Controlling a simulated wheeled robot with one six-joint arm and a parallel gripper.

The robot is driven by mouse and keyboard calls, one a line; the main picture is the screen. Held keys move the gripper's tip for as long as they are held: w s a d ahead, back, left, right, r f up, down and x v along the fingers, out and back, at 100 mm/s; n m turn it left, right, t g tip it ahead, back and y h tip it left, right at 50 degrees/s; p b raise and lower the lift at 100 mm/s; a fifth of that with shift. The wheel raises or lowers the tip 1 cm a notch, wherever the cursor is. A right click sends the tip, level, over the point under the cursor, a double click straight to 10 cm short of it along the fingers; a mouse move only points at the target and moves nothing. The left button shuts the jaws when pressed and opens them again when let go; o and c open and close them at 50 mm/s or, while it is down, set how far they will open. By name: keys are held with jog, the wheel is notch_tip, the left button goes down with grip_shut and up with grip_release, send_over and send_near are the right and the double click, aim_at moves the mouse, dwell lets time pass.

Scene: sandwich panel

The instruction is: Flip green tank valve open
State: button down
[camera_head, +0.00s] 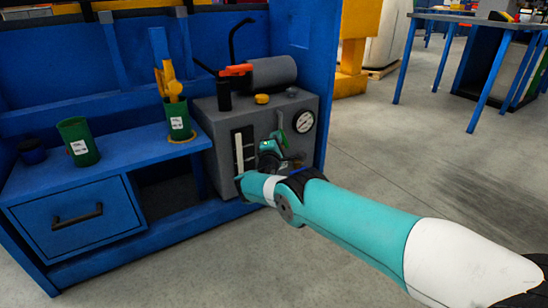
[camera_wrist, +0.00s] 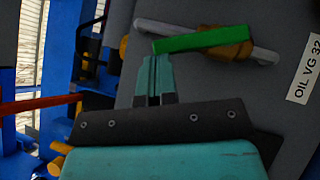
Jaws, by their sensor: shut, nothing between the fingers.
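The green valve handle (camera_wrist: 200,39) is a flat bar on a brass valve body (camera_wrist: 238,52) in the wrist view. The valve sits on a grey pipe (camera_wrist: 170,28) on the front of the grey tank (camera_head: 225,118). In the head view the handle (camera_head: 279,123) shows as a small green piece left of the gauge. My gripper (camera_wrist: 154,60) is shut and empty, its fingertips at the left end of the handle. I cannot tell whether they touch it. In the head view my gripper (camera_head: 270,150) is in front of the tank and hides part of its lower front.
A round gauge (camera_head: 303,121) is right of the handle. A red-orange lever (camera_head: 236,70) and a grey cylinder (camera_head: 273,71) are on top of the tank. Green cups (camera_head: 78,142) stand on the blue bench (camera_head: 120,153) at left. Open floor (camera_head: 420,150) lies to the right.

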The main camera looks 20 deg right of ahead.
jog(key=shift+w+d+r+m+g+y+p, duration=0.2)
jog(key=shift+d+r+m+g+p, duration=0.45)
jog(key=shift+m+g+p, duration=0.45)
jog(key=shift+w+d+r+m+g+y+p, duration=0.15)
jog(key=shift+d+r+m+g+p, duration=0.25)
jog(key=shift+d+m+g+p, duration=0.65)
jog(key=shift+a+t+p, duration=0.25)
jog(key=shift+t+p, duration=0.05)
jog(key=shift+t, duration=0.15)
jog(key=w+a+p+v, duration=0.1)
jog(key=p+v, duration=0.3)
jog(key=v, duration=0.9)
jog(key=shift+w+a+f, duration=0.25)
jog(key=shift+a, duration=0.35)
jog(key=shift+y, duration=0.25)
